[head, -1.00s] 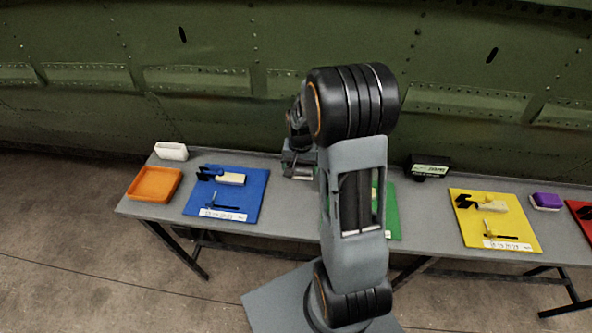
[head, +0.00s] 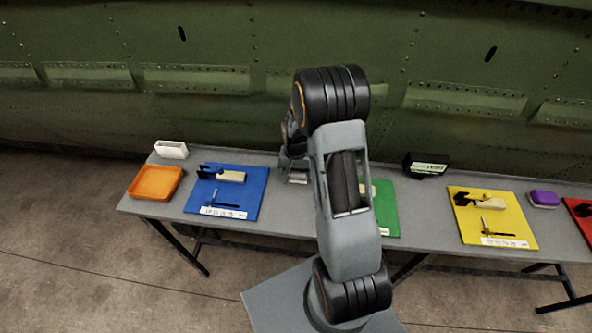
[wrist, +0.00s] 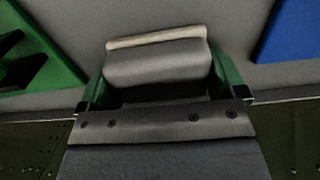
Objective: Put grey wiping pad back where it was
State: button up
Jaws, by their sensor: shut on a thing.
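My gripper (wrist: 163,82) is shut on the grey wiping pad (wrist: 158,68), with one green finger at each side of it. The pad is grey with a pale strip along its far edge in the wrist view. In the head view the pad (head: 298,178) shows small and partly covered below my wrist, over the grey table between the blue mat and the green mat. It is at or close above the tabletop; I cannot tell whether it touches.
The grey table (head: 278,214) has bare surface around the pad. The blue mat (head: 250,200) with tools lies left, the green mat (head: 388,215) right, partly behind my arm. An orange tray (head: 155,182), white holder (head: 171,149), black box (head: 427,165) and yellow mat (head: 515,225) stand farther off.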

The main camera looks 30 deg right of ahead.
jog(key=shift+f, duration=0.2)
jog(key=o, duration=0.5)
jog(key=shift+o, duration=0.2)
notch_tip(320, 180, up, 12)
jog(key=b, duration=0.1)
jog(key=s+a+r+n+t, duration=0.2)
jog(key=s+a+r+n, duration=0.1)
jog(key=s, duration=0.5)
jog(key=s+a+r+n+t, duration=0.2)
jog(key=s+a+r+n, duration=0.1)
jog(key=s+a+r, duration=0.3)
jog(key=shift+s+a+r+n, duration=0.3)
jog(key=shift+s+r+n, duration=0.1)
jog(key=shift+s+r, duration=0.9)
